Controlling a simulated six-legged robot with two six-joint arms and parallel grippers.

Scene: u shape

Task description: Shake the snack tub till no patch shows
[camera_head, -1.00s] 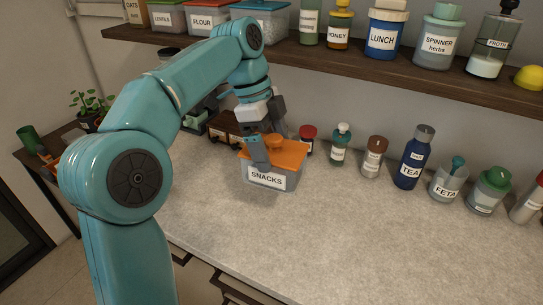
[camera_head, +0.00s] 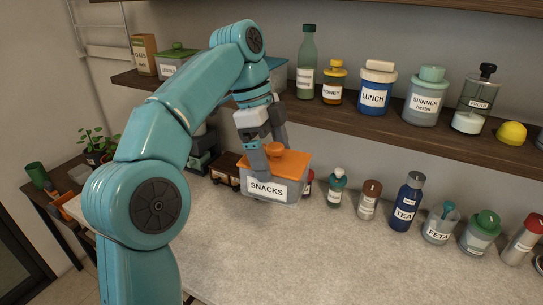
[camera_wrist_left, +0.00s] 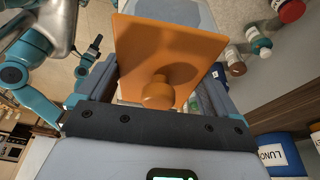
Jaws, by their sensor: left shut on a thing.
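The snack tub is a clear grey box with an orange lid (camera_head: 290,163), a round orange knob and a white SNACKS label (camera_head: 267,188). My left gripper (camera_head: 270,155) is shut on the tub from above, its fingers on either side. The tub is held upright, a little above the counter. In the left wrist view the orange lid (camera_wrist_left: 185,55) and knob (camera_wrist_left: 157,92) fill the middle, between the two fingers. The contents are mostly hidden by lid, label and fingers, so no patch can be made out.
A row of bottles and jars stands along the wall, including the TEA bottle (camera_head: 407,203) and FETA jar (camera_head: 441,225). The shelf (camera_head: 400,128) with jars is above. The counter front (camera_head: 300,250) is clear.

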